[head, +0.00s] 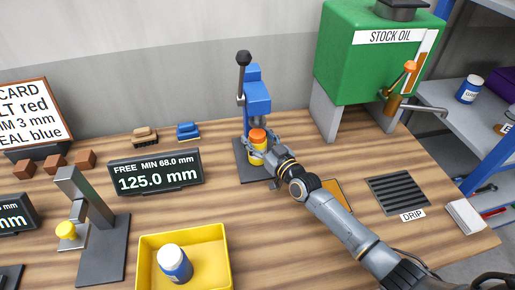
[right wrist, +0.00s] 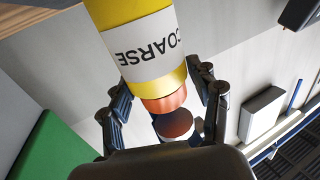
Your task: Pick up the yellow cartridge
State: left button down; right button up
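The yellow cartridge (head: 258,152) has an orange-red end and stands upright at the blue press (head: 257,98). In the right wrist view the cartridge (right wrist: 140,50) shows a white label reading "COARSE". My right gripper (head: 260,150) is at the cartridge, with its arm coming from the lower right. The cartridge's far end is cut off in that view. My left gripper is not in view.
A yellow bin (head: 215,236) holds a white-capped blue container (head: 174,263). A display (head: 155,172) reads 125.0 mm. A grey metal stand (head: 92,215) is at left. The green stock oil tank (head: 350,70) and drip grate (head: 398,191) are at right. Wood between bin and grate is partly clear.

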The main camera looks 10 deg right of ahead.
jog(key=c, duration=0.7)
jog(key=shift+c, duration=1.3)
jog(key=shift+r, duration=0.15)
